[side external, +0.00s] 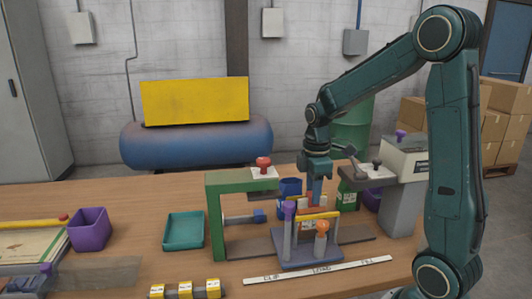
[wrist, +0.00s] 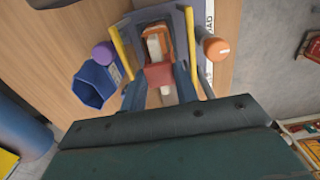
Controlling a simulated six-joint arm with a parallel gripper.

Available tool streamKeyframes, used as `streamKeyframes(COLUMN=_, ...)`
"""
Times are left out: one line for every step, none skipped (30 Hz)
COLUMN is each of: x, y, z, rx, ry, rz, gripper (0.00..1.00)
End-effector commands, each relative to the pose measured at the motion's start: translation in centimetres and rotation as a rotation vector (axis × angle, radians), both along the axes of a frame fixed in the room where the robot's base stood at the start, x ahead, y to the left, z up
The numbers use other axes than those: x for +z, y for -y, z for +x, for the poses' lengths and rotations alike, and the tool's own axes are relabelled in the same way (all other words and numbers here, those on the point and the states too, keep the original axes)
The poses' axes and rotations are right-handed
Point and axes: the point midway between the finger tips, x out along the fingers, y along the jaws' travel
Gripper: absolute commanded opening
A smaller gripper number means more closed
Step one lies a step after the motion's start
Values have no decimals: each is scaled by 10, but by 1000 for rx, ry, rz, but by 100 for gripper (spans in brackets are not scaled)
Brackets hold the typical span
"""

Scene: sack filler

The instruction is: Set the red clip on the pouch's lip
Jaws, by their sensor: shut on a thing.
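My gripper (side external: 316,203) points down over a grey-blue stand (side external: 308,258) with upright posts and yellow bars. In the wrist view my gripper (wrist: 160,80) has its blue fingers on either side of the red clip (wrist: 160,74), shut on it. Just beyond the clip in that view is an orange-brown rim with a pale middle (wrist: 154,42), which looks like the pouch's lip, between the yellow bars. The clip overlaps the rim's near end in the picture; I cannot tell whether they touch. In the side view, the fingers and stand mostly hide the clip and pouch.
A purple knob (wrist: 103,54) and an orange knob (wrist: 215,48) flank the stand. A blue cup (wrist: 90,86) stands close to its left. A green frame (side external: 216,215) with a red knob is left of the stand in the side view. A labelled white strip (side external: 320,270) lies in front.

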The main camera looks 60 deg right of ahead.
Motion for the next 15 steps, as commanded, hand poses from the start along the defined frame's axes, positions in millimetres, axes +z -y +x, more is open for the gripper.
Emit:
streamKeyframes(x=0, y=0, z=0, rx=0, ry=0, rz=0, gripper=9)
streamKeyframes(x=0, y=0, z=0, rx=0, ry=0, rz=0, gripper=9)
streamKeyframes(x=0, y=0, z=0, rx=0, ry=0, rz=0, gripper=9)
streamKeyframes(x=0, y=0, z=0, rx=0, ry=0, rz=0, gripper=32)
streamKeyframes(x=0, y=0, z=0, rx=0, ry=0, rz=0, gripper=38)
streamKeyframes(x=0, y=0, z=0, rx=0, ry=0, rz=0, gripper=46)
streamKeyframes(x=0, y=0, z=0, rx=0, ry=0, rz=0, gripper=52)
streamKeyframes(x=0, y=0, z=0, rx=0, ry=0, rz=0, gripper=55)
streamKeyframes(x=0, y=0, z=0, rx=0, ry=0, rz=0, gripper=55)
streamKeyframes(x=0, y=0, z=0, rx=0, ry=0, rz=0, gripper=55)
streamKeyframes(x=0, y=0, z=0, rx=0, ry=0, rz=0, gripper=55)
streamKeyframes(x=0, y=0, z=0, rx=0, ry=0, rz=0, gripper=55)
streamKeyframes(x=0, y=0, z=0, rx=0, ry=0, rz=0, gripper=55)
streamKeyframes(x=0, y=0, z=0, rx=0, ry=0, rz=0, gripper=55)
streamKeyframes(x=0, y=0, z=0, rx=0, ry=0, rz=0, gripper=55)
